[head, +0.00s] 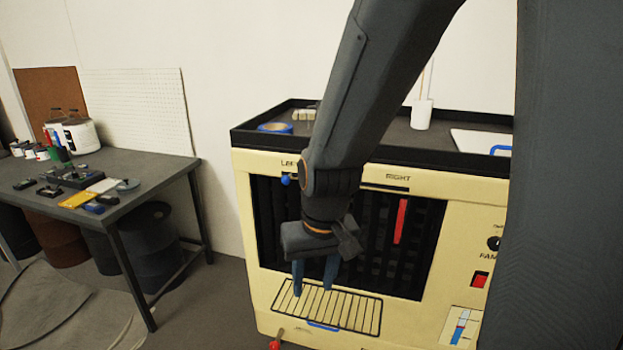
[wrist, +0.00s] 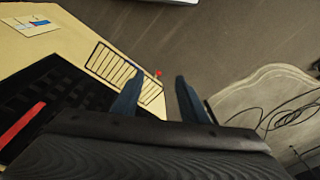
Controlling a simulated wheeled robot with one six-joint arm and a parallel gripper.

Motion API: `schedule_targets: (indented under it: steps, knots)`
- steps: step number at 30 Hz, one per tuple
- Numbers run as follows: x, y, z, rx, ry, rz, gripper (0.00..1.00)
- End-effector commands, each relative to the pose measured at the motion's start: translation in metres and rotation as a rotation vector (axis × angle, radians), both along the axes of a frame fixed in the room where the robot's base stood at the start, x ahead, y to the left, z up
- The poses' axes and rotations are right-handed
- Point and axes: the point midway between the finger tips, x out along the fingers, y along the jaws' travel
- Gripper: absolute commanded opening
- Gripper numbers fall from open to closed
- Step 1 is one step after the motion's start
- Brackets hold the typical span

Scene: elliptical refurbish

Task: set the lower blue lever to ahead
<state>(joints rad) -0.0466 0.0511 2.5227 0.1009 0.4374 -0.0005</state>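The cream cabinet (head: 262,215) has a blue knob (head: 286,180) under the left label. A blue bar (head: 323,326) sits at the lower edge of the slatted grille (head: 368,316), and a small white panel (head: 460,327) at lower right carries a blue and red piece. I cannot tell which blue part is the lower lever, nor read its marks. My gripper (head: 314,288) is open and empty, its two blue fingers pointing down in front of the grille. In the wrist view, the fingers (wrist: 158,82) are apart, with the grille (wrist: 112,66) beyond the left one.
A red-tipped lever (head: 274,345) projects below the grille. A red bar (head: 401,221) stands in the dark opening. A tray top holds blue tape (head: 275,128) and a white cylinder (head: 421,115). A cluttered workbench (head: 140,180) stands left; the floor between is clear.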

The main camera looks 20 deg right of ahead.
Motion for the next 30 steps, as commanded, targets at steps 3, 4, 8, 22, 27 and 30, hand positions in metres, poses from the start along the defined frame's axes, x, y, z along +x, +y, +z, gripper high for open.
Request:
schedule_targets:
  steps: [3, 4, 8, 22, 27, 30]
  knots:
    - [0.07, 0.03, -0.003, 0.051, -0.18, -0.064, 0.4]
    - [0.091, 0.037, -0.002, 0.061, -0.235, -0.087, 0.4]
    - [0.172, 0.057, 0.005, 0.08, -0.472, -0.21, 0.4]
    - [0.287, 0.037, 0.047, -0.252, -1.191, -0.686, 0.4]
    - [0.27, 0.031, 0.057, -0.412, -1.324, -0.775, 0.4]
    - [0.261, 0.03, 0.062, -0.474, -1.368, -0.804, 0.4]
